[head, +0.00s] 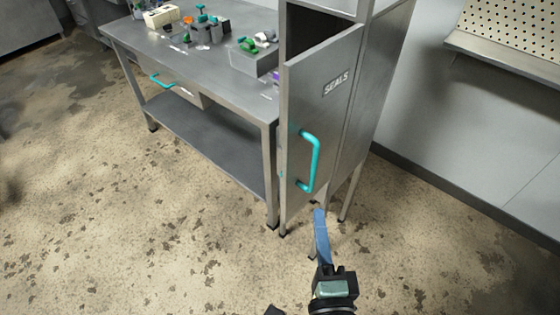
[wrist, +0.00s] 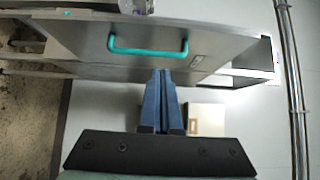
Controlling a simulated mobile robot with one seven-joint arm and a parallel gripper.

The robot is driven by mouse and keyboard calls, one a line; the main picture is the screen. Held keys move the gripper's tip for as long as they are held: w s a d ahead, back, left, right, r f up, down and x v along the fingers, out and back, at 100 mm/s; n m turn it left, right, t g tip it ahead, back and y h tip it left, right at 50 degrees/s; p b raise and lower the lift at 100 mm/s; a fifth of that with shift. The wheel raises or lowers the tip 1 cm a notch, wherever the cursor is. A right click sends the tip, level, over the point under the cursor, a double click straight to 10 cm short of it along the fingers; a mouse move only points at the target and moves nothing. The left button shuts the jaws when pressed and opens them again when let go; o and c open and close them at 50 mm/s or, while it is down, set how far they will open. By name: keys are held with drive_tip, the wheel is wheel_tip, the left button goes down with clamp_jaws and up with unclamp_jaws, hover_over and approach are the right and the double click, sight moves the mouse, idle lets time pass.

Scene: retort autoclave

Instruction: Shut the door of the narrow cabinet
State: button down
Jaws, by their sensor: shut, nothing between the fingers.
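The narrow cabinet (head: 382,75) stands at the right end of the workbench. Its grey door (head: 300,95), marked SEALS, is partly open, with the dark inside showing above its top edge. The door seems hinged at the right, with its left edge swung outward. A teal handle (head: 314,162) is on the door's face; it also spans the upper middle of the wrist view (wrist: 148,51). My gripper (head: 320,212) has its blue fingers together and empty, low near the door's bottom edge, below the handle. In the wrist view the fingertips (wrist: 161,72) overlap the door; contact cannot be told.
The steel workbench (head: 150,55) with a lower shelf (head: 205,140) stands left of the cabinet, bearing small coloured parts and a grey bin (head: 253,60). A perforated shelf (head: 510,45) is on the right wall. The stained floor (head: 120,230) in front is clear.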

drive_tip(key=p, duration=0.2)
approach(295, 154)
drive_tip(key=w+d, duration=0.3)
drive_tip(key=w+a, duration=0.1)
drive_tip(key=w+a+p, duration=0.1)
drive_tip(key=a, duration=0.1)
drive_tip(key=shift+w, duration=0.15)
drive_tip(key=shift+w+a+f+p, duration=0.1)
drive_tip(key=shift+w+a+p, duration=0.15)
drive_tip(key=shift+a+p, duration=0.1)
